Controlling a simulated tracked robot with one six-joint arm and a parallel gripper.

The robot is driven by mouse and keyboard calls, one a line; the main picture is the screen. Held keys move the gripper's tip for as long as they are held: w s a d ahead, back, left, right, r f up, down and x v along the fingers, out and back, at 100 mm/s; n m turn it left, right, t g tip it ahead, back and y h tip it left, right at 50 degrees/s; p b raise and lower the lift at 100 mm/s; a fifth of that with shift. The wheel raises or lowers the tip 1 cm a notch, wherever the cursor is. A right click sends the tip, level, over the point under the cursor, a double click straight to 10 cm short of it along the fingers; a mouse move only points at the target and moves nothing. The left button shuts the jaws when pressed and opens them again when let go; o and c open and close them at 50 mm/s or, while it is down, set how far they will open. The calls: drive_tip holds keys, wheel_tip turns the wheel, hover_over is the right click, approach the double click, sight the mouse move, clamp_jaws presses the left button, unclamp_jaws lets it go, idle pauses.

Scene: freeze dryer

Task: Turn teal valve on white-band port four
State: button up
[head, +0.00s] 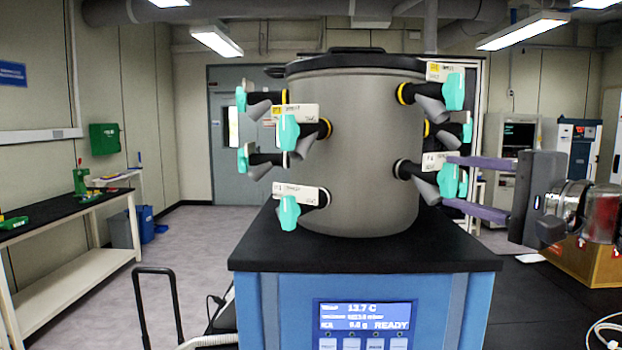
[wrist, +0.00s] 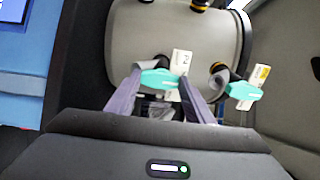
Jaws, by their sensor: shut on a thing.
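The grey drum (head: 360,150) carries several black ports with teal valves and tags. The lower right front port's teal valve (head: 447,180) has a white tag (head: 438,161); the tag's writing is too small to read surely. My gripper (head: 450,181) reaches in from the right, its purple fingers above and below this valve. In the wrist view my gripper (wrist: 161,80) is shut on the teal valve (wrist: 158,79), with a finger at each end of its handle. The white tag (wrist: 181,62) stands beside it. The valve's stem is partly hidden.
Another teal valve (head: 454,91) with a yellow-marked tag is just above; it also shows in the wrist view (wrist: 243,91). More valves sit on the drum's left side. The drum stands on a blue cabinet (head: 250,310) with a lit screen (head: 365,315) reading READY.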

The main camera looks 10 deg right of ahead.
drive_tip(key=shift+d+f, duration=0.1)
drive_tip(key=shift+f, duration=0.1)
drive_tip(key=o, duration=0.8)
drive_tip(key=shift+o, duration=1.2)
drive_tip(key=shift+r, duration=0.15)
drive_tip(key=shift+s, duration=0.1)
drive_tip(key=v, duration=1.3)
drive_tip(key=shift+s, duration=0.3)
